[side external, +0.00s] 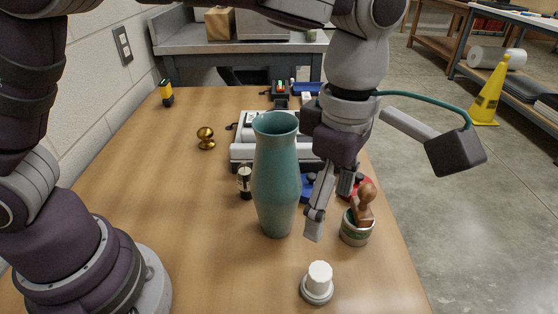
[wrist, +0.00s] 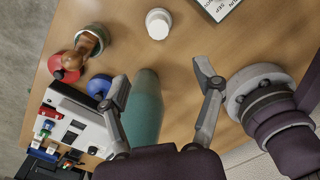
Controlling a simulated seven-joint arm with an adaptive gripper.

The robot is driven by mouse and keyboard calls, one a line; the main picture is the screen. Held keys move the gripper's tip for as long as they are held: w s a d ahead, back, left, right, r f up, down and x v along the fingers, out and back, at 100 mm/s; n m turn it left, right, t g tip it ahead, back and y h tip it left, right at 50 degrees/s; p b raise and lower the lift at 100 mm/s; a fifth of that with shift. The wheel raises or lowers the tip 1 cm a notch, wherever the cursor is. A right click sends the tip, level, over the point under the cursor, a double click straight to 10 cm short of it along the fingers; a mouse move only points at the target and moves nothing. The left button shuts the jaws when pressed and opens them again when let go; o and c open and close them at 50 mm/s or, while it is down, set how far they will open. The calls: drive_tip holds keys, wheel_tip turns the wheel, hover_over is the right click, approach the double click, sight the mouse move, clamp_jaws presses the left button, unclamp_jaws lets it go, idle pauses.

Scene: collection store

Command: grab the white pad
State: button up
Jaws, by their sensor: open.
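A white, round, knob-like piece on a grey round base (side external: 318,277), the only thing here that could be the white pad, stands near the front of the table. It also shows at the top of the wrist view (wrist: 158,23). My gripper (side external: 329,215) is open and points down, above and behind the white piece and apart from it. In the wrist view the spread fingers (wrist: 162,76) have nothing visible clamped between them. A tall teal vase (side external: 276,175) stands just left of my gripper; in the wrist view it shows between the fingers (wrist: 146,108).
A wooden-handled stamp (side external: 364,203) sits on a round tin (side external: 355,230) right of my gripper. Behind the vase are a grey-white device (side external: 240,150), a dark-and-cream item (side external: 244,182) and a brass knob (side external: 206,138). A printed card (wrist: 218,6) lies near the white piece.

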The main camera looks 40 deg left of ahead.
sight(321, 270)
wheel_tip(321, 270, down, 14)
drive_tip(key=shift+w+d+f, duration=0.1)
drive_tip(key=shift+f, duration=0.05)
drive_tip(key=c, duration=1.1)
